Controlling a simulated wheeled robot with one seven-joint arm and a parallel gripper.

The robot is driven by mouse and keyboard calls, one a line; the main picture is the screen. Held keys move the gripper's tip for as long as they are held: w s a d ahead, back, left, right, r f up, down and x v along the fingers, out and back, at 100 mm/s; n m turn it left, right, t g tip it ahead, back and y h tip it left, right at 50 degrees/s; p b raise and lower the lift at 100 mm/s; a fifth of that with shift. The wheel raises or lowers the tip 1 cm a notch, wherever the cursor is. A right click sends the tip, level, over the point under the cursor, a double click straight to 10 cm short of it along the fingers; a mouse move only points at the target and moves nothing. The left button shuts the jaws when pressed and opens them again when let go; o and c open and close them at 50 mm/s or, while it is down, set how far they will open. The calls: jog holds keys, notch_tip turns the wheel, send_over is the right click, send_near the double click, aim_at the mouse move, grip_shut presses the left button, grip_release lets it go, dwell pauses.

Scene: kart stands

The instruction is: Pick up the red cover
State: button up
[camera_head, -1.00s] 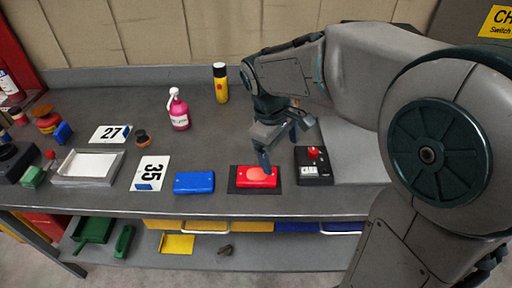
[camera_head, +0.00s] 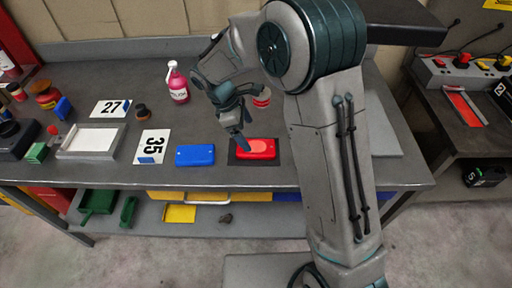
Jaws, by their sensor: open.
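The red cover (camera_head: 262,152) lies flat on a dark mat (camera_head: 284,158) near the front edge of the grey workbench (camera_head: 330,172). It has a paler round patch on top. My gripper (camera_head: 243,142) points down at the cover's left end, with its fingertips close above or beside it. I cannot tell whether they touch it. The jaws are open and hold nothing that I can see. My arm hides the bench just right of the mat.
A blue cover (camera_head: 195,155) lies left of the mat. Left of it are number cards 35 (camera_head: 152,146) and 27 (camera_head: 110,108) and a tray (camera_head: 88,155). A pink bottle (camera_head: 178,85) stands behind. Another table (camera_head: 470,130) is at the right.

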aim_at(256, 146)
jog(key=shift+s+p+x, duration=0.15)
jog(key=shift+p+x, duration=0.2)
jog(key=shift+x, duration=1.25)
jog(key=shift+s+p+x, duration=0.15)
jog(key=shift+p+x, duration=0.2)
jog(key=shift+x, duration=1.25)
jog(key=c, duration=1.1)
jog(key=shift+c, duration=0.2)
jog(key=shift+r, duration=0.15)
